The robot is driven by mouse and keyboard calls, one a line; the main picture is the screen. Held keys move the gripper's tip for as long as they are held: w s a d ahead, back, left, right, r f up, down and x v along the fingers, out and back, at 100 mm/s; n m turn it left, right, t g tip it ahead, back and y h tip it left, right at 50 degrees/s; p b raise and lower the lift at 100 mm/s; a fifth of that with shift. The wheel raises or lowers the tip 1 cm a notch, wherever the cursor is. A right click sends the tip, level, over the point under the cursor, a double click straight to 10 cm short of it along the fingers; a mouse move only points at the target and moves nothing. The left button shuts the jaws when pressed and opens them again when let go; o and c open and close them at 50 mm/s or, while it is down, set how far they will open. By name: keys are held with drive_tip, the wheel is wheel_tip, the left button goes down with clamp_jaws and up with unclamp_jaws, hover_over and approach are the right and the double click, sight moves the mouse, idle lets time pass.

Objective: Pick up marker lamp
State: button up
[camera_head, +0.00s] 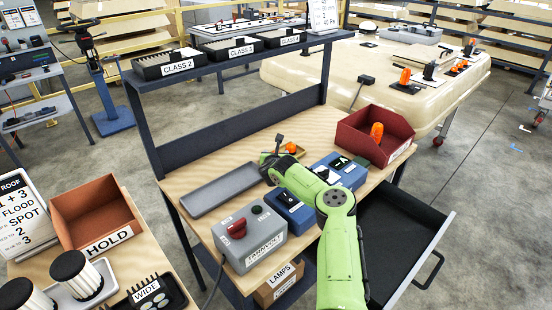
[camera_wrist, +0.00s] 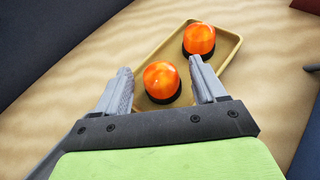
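Two orange marker lamps with dark bases sit upright in a small tan tray (camera_wrist: 226,62) in the wrist view. The nearer lamp (camera_wrist: 162,80) appears between my gripper's fingers (camera_wrist: 161,72); the farther lamp (camera_wrist: 199,40) is beyond the right finger. My gripper is open and empty. I cannot tell whether the fingers are down at the lamp's height. In the head view my gripper (camera_head: 279,146) is over the wooden bench, and a small orange lamp (camera_head: 290,147) shows beside it. The tray is mostly hidden there by my arm.
A grey tray (camera_head: 225,190) lies left of my gripper. Blue boxes (camera_head: 295,208) and a grey tester with a red knob (camera_head: 249,238) stand along the front. A red bin (camera_head: 364,146) holding another orange lamp (camera_head: 376,132) is at right. A shelf (camera_head: 230,62) rises behind.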

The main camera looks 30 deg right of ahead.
drive_tip(key=c, duration=0.9)
wheel_tip(320, 180, up, 10)
drive_tip(key=shift+f+p, duration=0.1)
drive_tip(key=shift+p, duration=1.05)
drive_tip(key=shift+c, duration=0.2)
